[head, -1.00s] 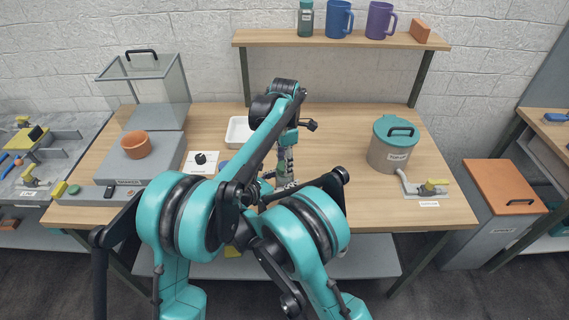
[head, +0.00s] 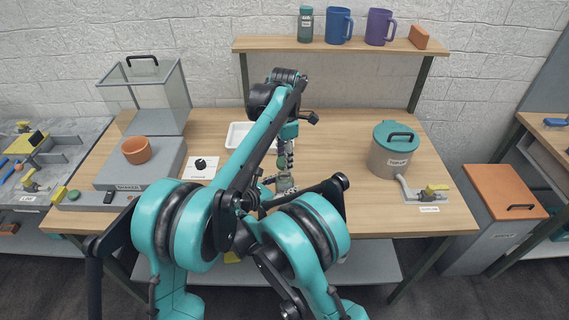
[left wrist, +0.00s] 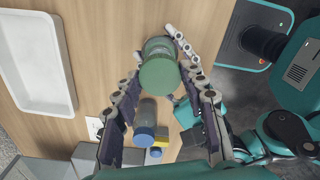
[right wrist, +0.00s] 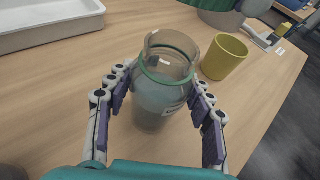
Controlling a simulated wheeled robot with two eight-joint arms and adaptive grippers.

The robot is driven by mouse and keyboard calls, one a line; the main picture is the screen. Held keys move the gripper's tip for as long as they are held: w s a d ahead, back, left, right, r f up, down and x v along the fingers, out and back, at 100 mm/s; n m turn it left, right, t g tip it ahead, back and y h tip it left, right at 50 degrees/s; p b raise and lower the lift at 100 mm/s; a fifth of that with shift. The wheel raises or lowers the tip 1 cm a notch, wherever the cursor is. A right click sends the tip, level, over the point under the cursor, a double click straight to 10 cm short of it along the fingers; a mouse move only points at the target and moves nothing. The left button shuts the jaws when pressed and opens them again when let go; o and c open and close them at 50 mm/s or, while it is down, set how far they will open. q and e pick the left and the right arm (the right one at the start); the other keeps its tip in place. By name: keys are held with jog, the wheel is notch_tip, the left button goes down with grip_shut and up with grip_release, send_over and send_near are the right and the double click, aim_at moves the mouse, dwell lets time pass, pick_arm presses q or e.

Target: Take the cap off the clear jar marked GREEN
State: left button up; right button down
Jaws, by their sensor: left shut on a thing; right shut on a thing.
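The clear jar (right wrist: 152,100) stands in the right wrist view with its neck open at the top and a green ring around the neck. Its label is too small to read. My right gripper (right wrist: 160,98) is shut on the jar's body, a finger on each side. The green cap (left wrist: 158,68) is between the fingers of my left gripper (left wrist: 160,75), which is shut on it. In the head view my left gripper (head: 284,150) is straight above the jar (head: 285,184), with the cap clear of it. My arms hide part of the jar there.
A yellow cup (right wrist: 225,57) stands close to the right of the jar. A white tray (right wrist: 45,22) lies behind it to the left. A grey pot (head: 388,160) stands at the right.

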jog(key=c, duration=0.6)
grip_release()
jog(key=shift+o, duration=0.2)
